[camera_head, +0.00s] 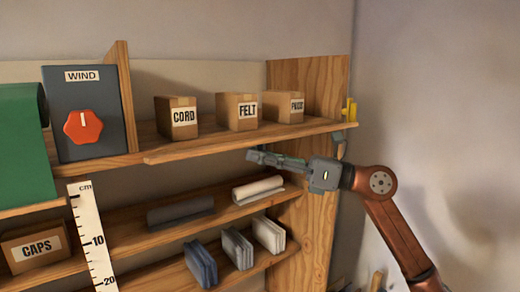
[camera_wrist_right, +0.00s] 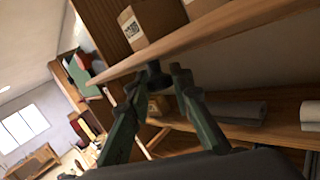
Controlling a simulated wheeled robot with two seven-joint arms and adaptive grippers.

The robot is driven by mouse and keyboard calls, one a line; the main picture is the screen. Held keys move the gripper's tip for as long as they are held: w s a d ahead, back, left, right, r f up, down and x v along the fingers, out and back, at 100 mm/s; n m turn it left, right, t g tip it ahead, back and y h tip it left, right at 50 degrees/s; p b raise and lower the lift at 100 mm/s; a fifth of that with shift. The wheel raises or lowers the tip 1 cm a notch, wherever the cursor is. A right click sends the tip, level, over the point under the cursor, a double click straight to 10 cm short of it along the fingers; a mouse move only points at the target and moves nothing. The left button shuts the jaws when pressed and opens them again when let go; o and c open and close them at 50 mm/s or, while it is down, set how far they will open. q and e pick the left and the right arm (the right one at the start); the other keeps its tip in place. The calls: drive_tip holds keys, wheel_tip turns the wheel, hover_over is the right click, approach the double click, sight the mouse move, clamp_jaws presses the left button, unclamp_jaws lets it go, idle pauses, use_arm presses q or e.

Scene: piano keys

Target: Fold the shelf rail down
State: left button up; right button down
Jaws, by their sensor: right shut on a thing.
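The shelf rail (camera_head: 205,147) is a long wooden strip along the front edge of the upper shelf. It also runs across the right wrist view (camera_wrist_right: 205,35). My right gripper (camera_head: 256,155) is just under this front edge, below the FELT box. In the right wrist view its two green fingers (camera_wrist_right: 155,80) reach up to the underside of the edge, with a small dark piece (camera_wrist_right: 154,70) between the tips. The gripper is shut on this part of the rail; the exact contact is hard to see. My left gripper is out of view.
Boxes marked CORD (camera_head: 184,117) and FELT (camera_head: 241,112) and a third box (camera_head: 284,107) stand on the upper shelf. Rolls (camera_head: 258,189) lie on the shelf below. A WIND panel with a red knob (camera_head: 83,127) and a ruler (camera_head: 92,238) are at left.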

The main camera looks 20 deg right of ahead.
drive_tip(key=shift+r, duration=0.15)
drive_tip(key=c, duration=1.7)
unclamp_jaws()
drive_tip(key=shift+d, duration=0.1)
drive_tip(key=shift+c, duration=0.2)
drive_tip(key=v, duration=1.2)
